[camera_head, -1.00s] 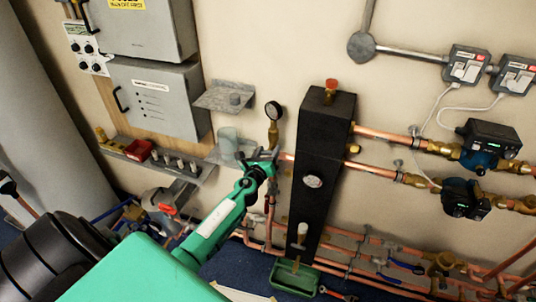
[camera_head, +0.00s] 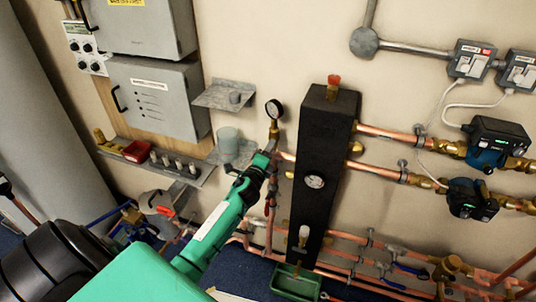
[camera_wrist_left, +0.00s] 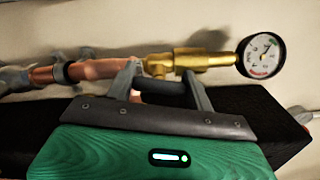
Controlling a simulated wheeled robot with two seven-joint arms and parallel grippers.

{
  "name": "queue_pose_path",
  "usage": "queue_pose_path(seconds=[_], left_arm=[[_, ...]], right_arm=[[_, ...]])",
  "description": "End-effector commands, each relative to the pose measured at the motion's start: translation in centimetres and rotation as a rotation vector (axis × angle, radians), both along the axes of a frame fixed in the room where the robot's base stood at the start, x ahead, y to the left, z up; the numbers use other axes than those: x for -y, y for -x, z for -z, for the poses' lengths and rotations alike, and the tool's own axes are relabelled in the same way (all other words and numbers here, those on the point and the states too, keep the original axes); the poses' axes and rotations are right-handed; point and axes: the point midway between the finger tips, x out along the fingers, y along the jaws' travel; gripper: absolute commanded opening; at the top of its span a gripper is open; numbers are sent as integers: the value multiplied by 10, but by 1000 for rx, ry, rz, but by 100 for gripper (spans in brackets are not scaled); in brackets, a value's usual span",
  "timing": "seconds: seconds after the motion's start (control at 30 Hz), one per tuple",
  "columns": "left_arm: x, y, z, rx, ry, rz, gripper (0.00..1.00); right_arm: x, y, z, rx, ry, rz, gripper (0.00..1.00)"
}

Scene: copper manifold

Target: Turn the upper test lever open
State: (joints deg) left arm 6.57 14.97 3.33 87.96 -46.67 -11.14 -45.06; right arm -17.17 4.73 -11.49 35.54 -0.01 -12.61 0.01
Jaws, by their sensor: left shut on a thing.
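My left gripper (camera_head: 268,160) is at the brass and copper fitting below the pressure gauge (camera_head: 273,109), just left of the black column. In the left wrist view its two dark fingers (camera_wrist_left: 163,74) straddle the space in front of a brass fitting (camera_wrist_left: 160,65), and the gauge (camera_wrist_left: 262,56) is to the right. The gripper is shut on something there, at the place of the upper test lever. A red lever (camera_head: 269,207) hangs below the gripper. My right gripper is not in view.
The black column (camera_head: 325,145) stands right beside the gripper. Copper pipes (camera_head: 385,132) and two pumps (camera_head: 492,143) are to the right. A grey shelf (camera_head: 226,95) and a cup (camera_head: 228,140) are at the left. A green tray (camera_head: 296,283) is below the column.

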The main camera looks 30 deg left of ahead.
Motion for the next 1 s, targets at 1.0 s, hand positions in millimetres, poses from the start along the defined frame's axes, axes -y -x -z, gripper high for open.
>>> queue_pose_path(seconds=[1.0], left_arm=[[0,0,2,66,288,-1,30]], right_arm=[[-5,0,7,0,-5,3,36]])
